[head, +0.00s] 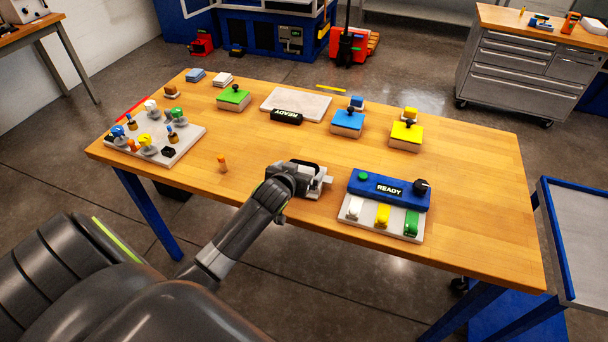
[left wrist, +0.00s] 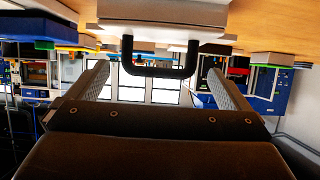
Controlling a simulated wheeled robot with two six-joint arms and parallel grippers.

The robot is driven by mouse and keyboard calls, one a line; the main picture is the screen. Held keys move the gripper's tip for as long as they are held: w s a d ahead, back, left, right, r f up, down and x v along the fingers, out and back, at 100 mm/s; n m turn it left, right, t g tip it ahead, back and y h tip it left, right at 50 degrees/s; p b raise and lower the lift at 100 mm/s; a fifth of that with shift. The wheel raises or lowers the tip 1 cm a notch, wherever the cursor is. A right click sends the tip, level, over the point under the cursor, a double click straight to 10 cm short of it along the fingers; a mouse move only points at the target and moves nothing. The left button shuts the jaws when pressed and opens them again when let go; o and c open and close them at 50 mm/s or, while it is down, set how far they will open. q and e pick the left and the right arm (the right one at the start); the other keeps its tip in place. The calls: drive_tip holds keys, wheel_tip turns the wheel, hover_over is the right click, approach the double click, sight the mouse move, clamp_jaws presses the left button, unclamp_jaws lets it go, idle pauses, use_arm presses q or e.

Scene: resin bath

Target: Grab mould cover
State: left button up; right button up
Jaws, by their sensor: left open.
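A pale block with a black U-shaped handle, which looks like the mould cover (left wrist: 165,12), fills the upper middle of the left wrist view. Its handle lies between the two finger ends of my left gripper (left wrist: 158,72), with a gap on each side. In the head view my left gripper (head: 306,178) is open, low over the near middle of the table. The pale part of the cover (head: 324,181) shows just past it; the gripper hides much of the rest. My right gripper is not in view.
A tray (head: 178,153) of small parts is at far left. Green (head: 234,98), blue (head: 347,123) and yellow (head: 406,136) blocks stand behind.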

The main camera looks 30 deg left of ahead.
sight(305, 165)
use_arm(q)
drive_tip(key=shift+p+x, duration=0.6)
drive_tip(key=shift+x, duration=1.9)
drive_tip(key=shift+d+f, duration=0.1)
drive_tip(key=shift+d, duration=0.05)
drive_tip(key=c, duration=1.4)
drive_tip(key=shift+c, duration=0.4)
